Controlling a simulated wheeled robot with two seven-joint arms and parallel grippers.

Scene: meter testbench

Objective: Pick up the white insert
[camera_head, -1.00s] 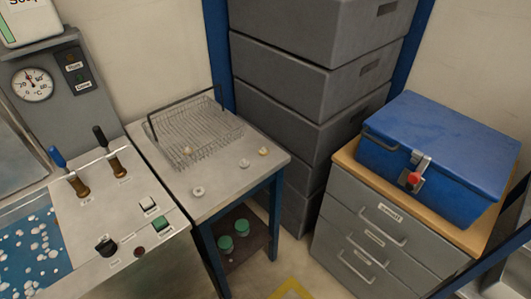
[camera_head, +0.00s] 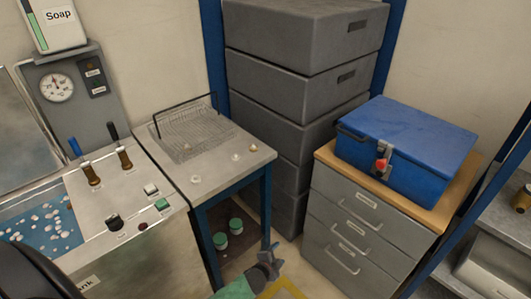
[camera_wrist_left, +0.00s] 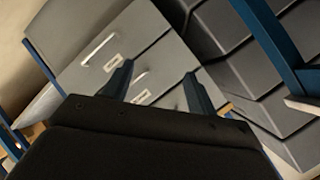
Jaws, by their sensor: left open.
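Several small pale parts lie on the steel table (camera_head: 222,176). A white ring-like part (camera_head: 195,179) is near its front left, another whitish part (camera_head: 236,157) is toward the right, and a more yellowish one (camera_head: 253,148) is near the right edge. I cannot tell for sure which is the white insert. My left gripper (camera_head: 273,256) is low in front of the table's right side, apart from these parts. In the left wrist view its two fingers (camera_wrist_left: 158,85) are spread and empty, facing the grey drawers. My right gripper is not in view.
A wire basket (camera_head: 195,135) stands at the table's back. Green-lidded jars (camera_head: 228,233) sit on the shelf below. The drawer cabinet (camera_head: 350,225) with a blue box (camera_head: 405,150) is at the right, grey crates (camera_head: 300,95) behind. The wash tank (camera_head: 45,225) is at the left.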

